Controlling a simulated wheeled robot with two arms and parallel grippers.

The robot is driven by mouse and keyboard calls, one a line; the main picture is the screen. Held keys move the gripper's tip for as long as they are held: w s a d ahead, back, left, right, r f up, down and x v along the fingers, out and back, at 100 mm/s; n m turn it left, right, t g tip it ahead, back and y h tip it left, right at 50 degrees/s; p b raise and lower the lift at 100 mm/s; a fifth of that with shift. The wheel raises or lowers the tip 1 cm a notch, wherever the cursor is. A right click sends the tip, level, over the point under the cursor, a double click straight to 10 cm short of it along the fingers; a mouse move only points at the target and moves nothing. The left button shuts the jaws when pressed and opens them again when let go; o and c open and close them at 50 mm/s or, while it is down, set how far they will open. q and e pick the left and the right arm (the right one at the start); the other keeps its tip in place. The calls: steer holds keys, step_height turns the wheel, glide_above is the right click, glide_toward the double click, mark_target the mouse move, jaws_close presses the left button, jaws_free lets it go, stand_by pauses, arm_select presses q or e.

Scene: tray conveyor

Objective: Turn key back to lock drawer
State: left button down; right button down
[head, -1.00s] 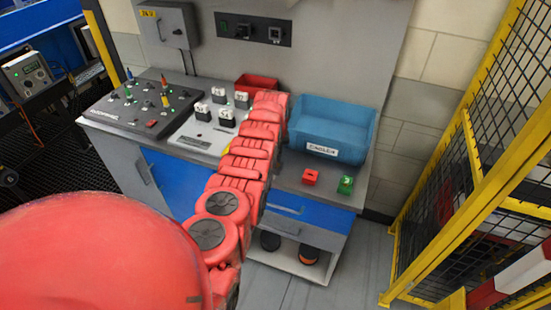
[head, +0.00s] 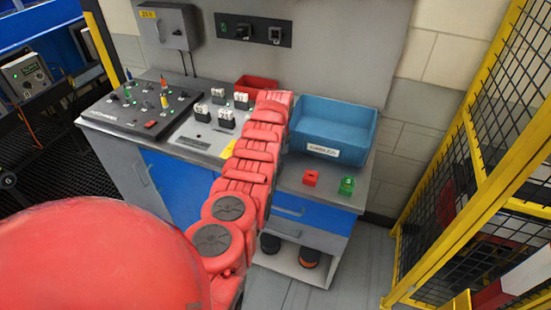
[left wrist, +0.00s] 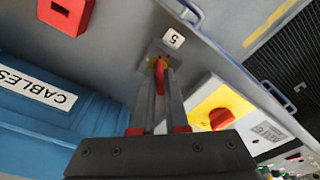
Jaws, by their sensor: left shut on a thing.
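In the left wrist view my left gripper (left wrist: 161,92) is shut on a red key (left wrist: 160,70). The key stands in a lock with a small brassy collar (left wrist: 153,60), mostly hidden by the fingers. A white tag marked 5 (left wrist: 173,38) sits beside the lock. The key's exact turn angle cannot be told. In the head view my red left arm hides the gripper, key and lock. The blue drawer front (head: 312,216) under the bench top looks closed. My right gripper is not in view.
A blue CABLES bin (head: 335,122) stands beside my arm. A red block (head: 311,178) and a green block (head: 347,186) sit near the bench's front edge. A yellow plate with a red knob (left wrist: 221,118) lies close to the gripper. Yellow fencing (head: 440,190) stands at the right.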

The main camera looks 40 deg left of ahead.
arm_select(q)
steer(key=shift+n+b, duration=1.3)
steer(key=shift+b, duration=0.7)
steer(key=c, duration=0.8)
jaws_free()
steer(key=shift+c, duration=0.2)
steer(key=r+b, duration=0.1)
steer(key=r, duration=0.2)
steer(key=r+b, duration=0.1)
steer(key=r, duration=0.2)
steer(key=d+r+b, duration=0.1)
steer(key=r, duration=0.1)
steer(key=shift+s+r, duration=0.15)
steer(key=shift+r, duration=0.25)
step_height(320, 180, up, 8)
steer(key=p, duration=0.1)
steer(key=shift+s+d+r, duration=0.25)
steer(key=shift+s+d, duration=0.05)
steer(key=shift+d, duration=0.15)
